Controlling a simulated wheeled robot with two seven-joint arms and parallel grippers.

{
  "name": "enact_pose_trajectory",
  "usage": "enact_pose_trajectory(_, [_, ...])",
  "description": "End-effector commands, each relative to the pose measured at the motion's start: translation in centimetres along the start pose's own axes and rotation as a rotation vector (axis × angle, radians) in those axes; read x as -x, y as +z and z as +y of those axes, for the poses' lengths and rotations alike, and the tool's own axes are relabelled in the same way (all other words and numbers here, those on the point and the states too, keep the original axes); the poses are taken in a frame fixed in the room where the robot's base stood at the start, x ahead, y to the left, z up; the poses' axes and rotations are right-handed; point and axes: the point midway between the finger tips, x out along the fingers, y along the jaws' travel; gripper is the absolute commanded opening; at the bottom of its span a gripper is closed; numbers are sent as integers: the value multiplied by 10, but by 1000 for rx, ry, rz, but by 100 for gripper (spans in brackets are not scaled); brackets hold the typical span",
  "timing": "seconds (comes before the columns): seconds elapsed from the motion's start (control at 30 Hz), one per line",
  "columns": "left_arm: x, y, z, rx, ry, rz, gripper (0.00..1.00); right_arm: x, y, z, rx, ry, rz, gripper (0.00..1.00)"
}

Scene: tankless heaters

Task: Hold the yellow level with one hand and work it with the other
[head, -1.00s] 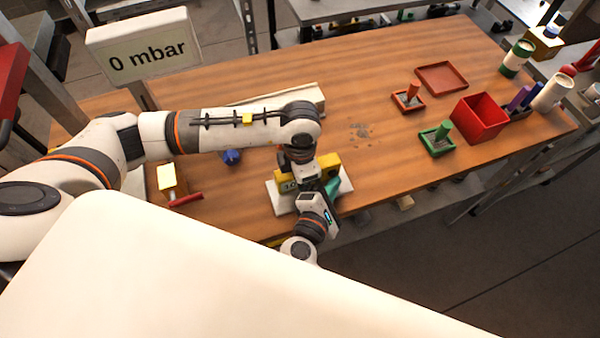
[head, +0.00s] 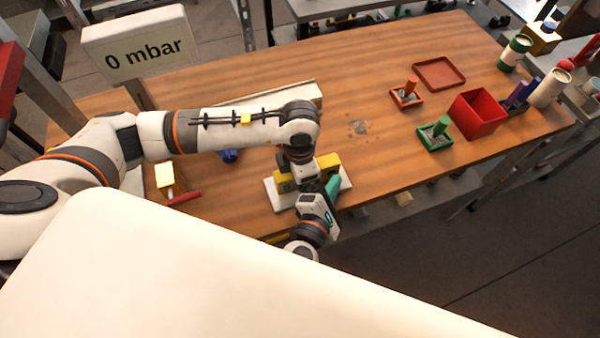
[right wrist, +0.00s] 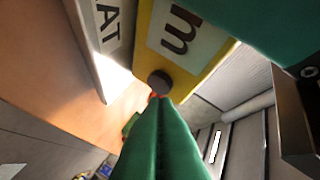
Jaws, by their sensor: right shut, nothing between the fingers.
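The yellow level (head: 327,162) sits on a white plate (head: 281,198) near the table's front edge, partly hidden by my arms. In the right wrist view its yellow body (right wrist: 150,40) has a pale label with an "m" and a dark round knob (right wrist: 160,83) at one end. My right gripper (head: 332,186) is shut and empty, its green fingertips (right wrist: 158,101) close to the knob; I cannot tell whether they touch. My left gripper (head: 304,171) is over the level from above, its fingers hidden in the head view. A teal surface shows close by in the right wrist view.
A display reading "0 mbar" (head: 138,47) stands at the back left. A red box (head: 477,115) and small trays are at the right. The table's middle right is clear.

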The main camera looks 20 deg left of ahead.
Motion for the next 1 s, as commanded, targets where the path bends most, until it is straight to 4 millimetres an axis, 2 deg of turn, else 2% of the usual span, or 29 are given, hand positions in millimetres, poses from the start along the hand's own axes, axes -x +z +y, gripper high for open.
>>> enact_pose_trajectory(0.1, [-3, 3, 1, 0, 5, -9, 4, 9, -6, 12, 5, 10, -2, 0])
enact_pose_trajectory(0.5, [-2, 2, 0, 1, 2, -9, 4, 36, -24, 33, 11, 15, -3, 0])
enact_pose_trajectory(0.87, [-1, 2, -1, 3, 0, -7, 4, 39, -27, 36, 12, 15, -3, 0])
enact_pose_trajectory(1.0, [-1, 2, -1, 3, -1, -6, 4, 38, -33, 32, 68, -25, 1, 0])
